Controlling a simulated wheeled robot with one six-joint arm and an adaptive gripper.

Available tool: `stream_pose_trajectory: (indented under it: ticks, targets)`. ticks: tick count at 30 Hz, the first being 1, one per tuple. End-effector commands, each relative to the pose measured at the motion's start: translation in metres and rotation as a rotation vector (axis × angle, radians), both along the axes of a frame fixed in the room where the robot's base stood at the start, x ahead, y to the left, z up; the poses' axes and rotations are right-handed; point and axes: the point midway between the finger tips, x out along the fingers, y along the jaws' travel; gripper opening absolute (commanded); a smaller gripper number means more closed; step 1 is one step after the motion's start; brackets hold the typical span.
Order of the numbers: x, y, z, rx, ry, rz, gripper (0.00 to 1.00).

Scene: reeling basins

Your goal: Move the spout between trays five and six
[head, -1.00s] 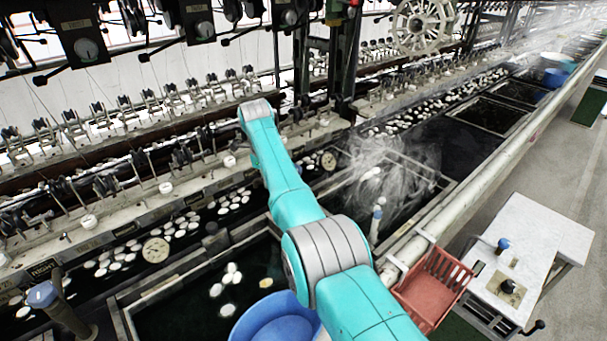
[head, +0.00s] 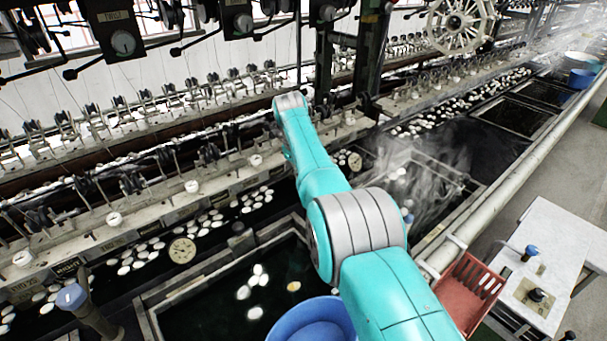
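A spout-like pipe with a blue handle (head: 72,297) stands at the lower left by the near basin. A second blue-topped fitting (head: 407,216) shows partly behind my arm beside the steaming basin; I cannot tell which is the task's spout. The near basin (head: 170,331) holds dark water and several white cocoons. The steaming basin (head: 470,187) lies beyond my arm. No readable numbers mark trays five and six. My turquoise arm reaches up and left over the basins, its far joint near the reeling bench. My gripper is hidden behind the arm.
A blue tub (head: 310,322) and a red crate (head: 468,290) stand at the near side, close to my arm. A white table (head: 560,235) is at the right. The reeling bench (head: 80,240) runs along the back.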

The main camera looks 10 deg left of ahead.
Motion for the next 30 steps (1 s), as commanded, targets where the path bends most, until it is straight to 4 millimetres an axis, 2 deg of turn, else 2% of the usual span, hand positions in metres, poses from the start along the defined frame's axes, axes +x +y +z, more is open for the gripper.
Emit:
stream_pose_trajectory:
  ticks: [18, 19, 21, 30]
  targets:
    - [0.0000, -0.0001, -0.0004, -0.001, 0.000, -0.011, 0.00]
    - [0.0000, -0.0001, -0.0004, -0.001, 0.000, -0.011, 0.26]
    - [0.0000, -0.0001, -0.0004, -0.001, 0.000, -0.011, 0.43]
    - [0.0000, 0.0001, 0.0001, 0.000, 0.000, -0.010, 0.43]
